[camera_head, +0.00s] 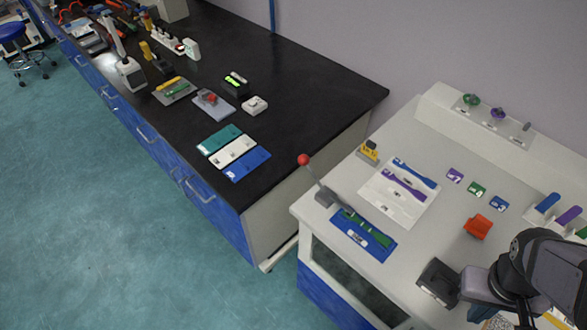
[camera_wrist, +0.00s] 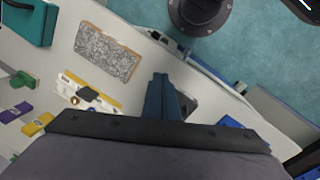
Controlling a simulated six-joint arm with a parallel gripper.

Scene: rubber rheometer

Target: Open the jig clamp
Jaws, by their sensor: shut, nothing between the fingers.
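The jig clamp shows in the head view as a lever with a red ball knob (camera_head: 303,160), rising up and to the left from a small grey block. The lever stands at the left end of a blue base (camera_head: 348,240) on the white bench. A green dumbbell-shaped strip (camera_head: 370,229) lies along that base. My gripper (camera_wrist: 162,84) shows in the wrist view as dark fingers close together, with nothing between them. In the head view my arm's end is at the lower right, well apart from the clamp; its fingertips are not clear there. I cannot make out the clamp in the wrist view.
A white tray (camera_head: 418,215) with blue and purple strips lies right of the clamp. A small yellow-and-black item (camera_head: 369,150) stands behind it. An orange block (camera_head: 478,226) lies between tray and arm. A speckled slab (camera_wrist: 108,52) shows in the wrist view.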

